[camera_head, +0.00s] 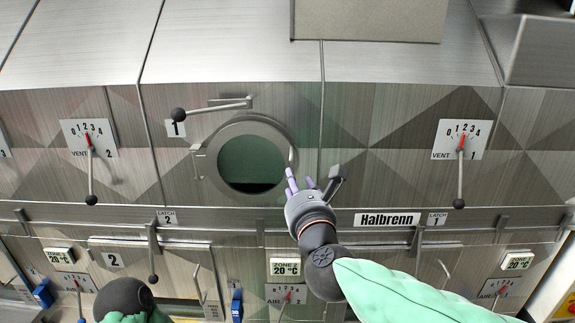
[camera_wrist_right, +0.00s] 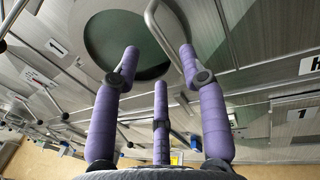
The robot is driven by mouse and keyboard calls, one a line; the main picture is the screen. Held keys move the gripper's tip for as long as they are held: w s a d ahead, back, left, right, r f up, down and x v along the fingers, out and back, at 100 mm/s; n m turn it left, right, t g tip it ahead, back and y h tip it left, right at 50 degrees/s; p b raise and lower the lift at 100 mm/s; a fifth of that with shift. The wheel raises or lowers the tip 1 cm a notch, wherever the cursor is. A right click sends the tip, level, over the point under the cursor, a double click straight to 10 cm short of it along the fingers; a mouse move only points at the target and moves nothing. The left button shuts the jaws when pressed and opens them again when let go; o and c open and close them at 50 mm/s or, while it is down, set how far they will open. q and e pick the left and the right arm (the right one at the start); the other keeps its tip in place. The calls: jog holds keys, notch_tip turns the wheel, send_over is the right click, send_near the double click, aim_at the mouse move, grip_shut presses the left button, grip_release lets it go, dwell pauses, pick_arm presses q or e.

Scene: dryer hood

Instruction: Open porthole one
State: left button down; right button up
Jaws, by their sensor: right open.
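Porthole one is a round steel ring (camera_head: 215,133) around dark green glass (camera_head: 250,158), right of the "1" plate (camera_head: 175,129). It looks closed, with a hinge at its left and a bar handle (camera_head: 291,159) at its right edge. My right gripper (camera_head: 301,184) is open, its purple fingers just below and right of that handle. In the wrist view the fingers (camera_wrist_right: 160,75) point at the porthole (camera_wrist_right: 125,45), and the bent handle (camera_wrist_right: 157,30) lies beside the right-hand finger; whether they touch I cannot tell. My left gripper is out of view.
A ball-ended lever (camera_head: 215,108) lies almost level above the porthole. Two vent levers (camera_head: 90,175) (camera_head: 460,180) hang on either side. A horizontal rail (camera_head: 340,214) with latch levers runs below. A grey box (camera_head: 370,20) overhangs at the top.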

jog(key=w, duration=0.2)
jog(key=w+a+p, duration=0.1)
jog(key=w, duration=0.4)
jog(key=shift+w+a+p, duration=0.15)
jog(key=shift+a+p, duration=0.2)
jog(key=shift+w+a, duration=0.15)
jog(key=shift+w, duration=0.1)
grip_shut()
